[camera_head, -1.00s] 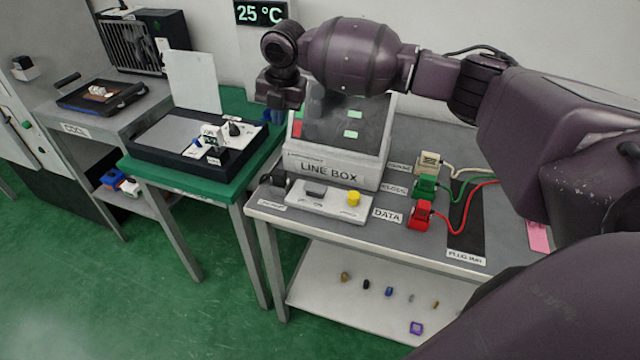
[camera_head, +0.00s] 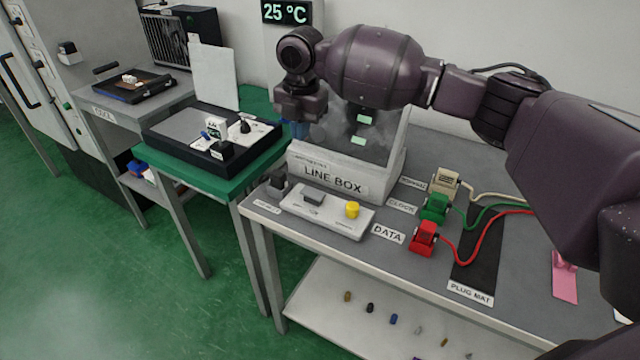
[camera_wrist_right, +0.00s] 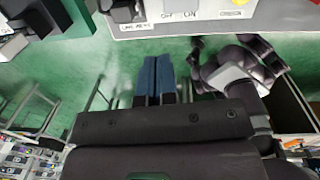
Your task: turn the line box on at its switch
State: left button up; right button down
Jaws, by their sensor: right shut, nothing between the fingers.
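The line box (camera_head: 347,181) stands on the grey table with its label facing me. Its sloped screen shows green patches and is partly hidden by my right arm. In front lies a pale panel (camera_head: 330,222) with a grey switch (camera_head: 313,197) and a yellow knob (camera_head: 352,210). In the right wrist view the panel (camera_wrist_right: 215,19) is at the top edge, with OFF and ON labels; the switch is mostly cut off there. My right gripper (camera_head: 297,129) is by the box's left side, behind the panel. Its blue fingers (camera_wrist_right: 155,82) are together and empty. My left gripper is not in view.
A dark block (camera_head: 278,180) sits at the panel's left end. Red (camera_head: 424,238), green (camera_head: 435,207) and cream (camera_head: 446,184) plugs with cables stand to the right, by the plug mat (camera_head: 474,255). A green-topped table (camera_head: 165,162) bears a black tray at left.

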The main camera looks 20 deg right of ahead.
aim_at(308, 190)
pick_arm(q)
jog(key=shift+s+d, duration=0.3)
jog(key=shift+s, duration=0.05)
pick_arm(e)
jog(key=shift+s+d+m, duration=0.4)
jog(key=shift+s+d, duration=0.05)
jog(key=shift+s, duration=0.05)
jog(key=shift+d+f, duration=0.1)
jog(key=shift+f, duration=0.05)
notch_tip(308, 190, down, 13)
jog(key=shift+r+b, duration=0.2)
jog(key=shift+b, duration=0.9)
jog(key=shift+f, duration=0.5)
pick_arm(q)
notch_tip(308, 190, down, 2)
pick_arm(e)
jog(key=shift+f, duration=0.1)
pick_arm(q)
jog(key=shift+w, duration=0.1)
